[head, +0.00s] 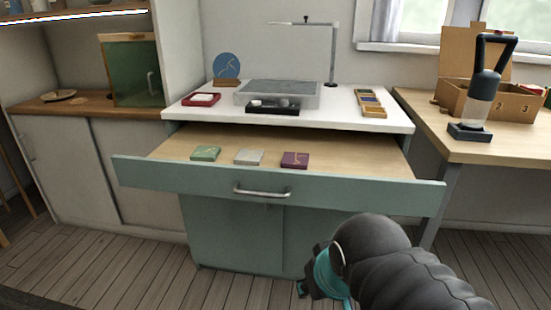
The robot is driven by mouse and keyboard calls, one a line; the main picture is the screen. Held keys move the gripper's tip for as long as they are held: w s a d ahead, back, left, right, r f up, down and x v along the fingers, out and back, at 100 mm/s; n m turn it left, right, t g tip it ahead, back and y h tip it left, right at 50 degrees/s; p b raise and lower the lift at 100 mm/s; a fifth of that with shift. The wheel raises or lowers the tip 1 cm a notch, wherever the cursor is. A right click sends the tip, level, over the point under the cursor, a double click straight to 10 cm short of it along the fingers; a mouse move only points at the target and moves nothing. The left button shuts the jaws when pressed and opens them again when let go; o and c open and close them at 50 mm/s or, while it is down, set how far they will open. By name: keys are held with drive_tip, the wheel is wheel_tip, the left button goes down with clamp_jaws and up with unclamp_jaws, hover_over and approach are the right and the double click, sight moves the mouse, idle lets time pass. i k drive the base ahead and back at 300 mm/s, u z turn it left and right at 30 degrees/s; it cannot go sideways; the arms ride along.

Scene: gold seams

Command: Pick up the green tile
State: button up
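The green tile (206,153) lies flat in the open drawer (345,160), the leftmost of three tiles in a row near the drawer's front. A light grey tile (248,157) lies to its right, and a dark purple tile (295,160) is further right. All three carry thin seam lines. My gripper (308,288) is low at the bottom of the view, in front of the cabinet and below the drawer, to the right of the green tile and well apart from it. Its fingers are mostly hidden by my dark arm, so its opening is unclear.
The drawer's front panel with a metal handle (262,192) stands between my gripper and the tiles. The white worktop (370,122) overhangs the drawer's back, bearing a grey tray (277,93) and a lamp stand (333,55). A wooden table (480,145) stands right.

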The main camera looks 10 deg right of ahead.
sight(202, 153)
drive_tip(key=u, duration=2.1)
drive_tip(key=i, duration=2.95)
drive_tip(key=z, duration=3)
